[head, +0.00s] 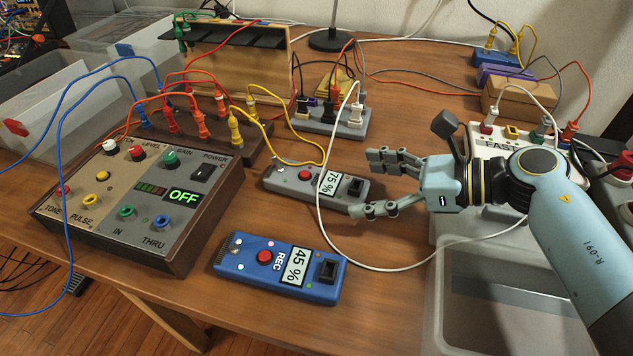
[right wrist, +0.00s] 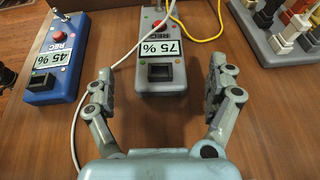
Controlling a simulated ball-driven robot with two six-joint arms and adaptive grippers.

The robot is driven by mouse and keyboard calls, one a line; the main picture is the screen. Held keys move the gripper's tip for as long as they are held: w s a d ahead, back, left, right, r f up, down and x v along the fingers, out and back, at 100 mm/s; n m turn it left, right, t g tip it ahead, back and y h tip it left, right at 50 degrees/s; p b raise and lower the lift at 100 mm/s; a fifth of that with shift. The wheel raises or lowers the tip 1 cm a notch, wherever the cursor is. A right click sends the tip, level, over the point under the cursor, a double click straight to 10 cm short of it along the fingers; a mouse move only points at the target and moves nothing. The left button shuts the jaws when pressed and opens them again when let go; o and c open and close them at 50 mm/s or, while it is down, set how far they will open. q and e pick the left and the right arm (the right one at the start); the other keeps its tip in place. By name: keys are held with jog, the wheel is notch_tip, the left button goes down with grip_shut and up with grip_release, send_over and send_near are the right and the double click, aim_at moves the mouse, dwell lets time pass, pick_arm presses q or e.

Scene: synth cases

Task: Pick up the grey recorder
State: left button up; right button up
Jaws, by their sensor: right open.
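The grey recorder (head: 285,182) lies flat on the table in the middle of the head view, with a red button and a 75 % label. A yellow lead comes in at its far end. In the right wrist view the grey recorder (right wrist: 163,77) shows its near end between the fingers. My right gripper (head: 372,183) is open at the recorder's right end, its fingers apart and not closed on it; it also shows in the right wrist view (right wrist: 160,82). My left gripper is not in view.
A blue recorder (head: 240,262) marked 45 % lies nearer the front edge. A white cable (head: 345,258) loops close beside the grey recorder. A control box (head: 150,245) reading OFF stands left. A grey socket block (head: 345,122) stands behind, and an open grey bin (head: 500,320) right.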

aim_at(353, 184)
jog(key=x, duration=0.3)
jog(key=shift+a+f, duration=0.1)
jog(key=shift+a, duration=0.1)
jog(key=shift+c, duration=0.4)
jog(key=c, duration=1.4)
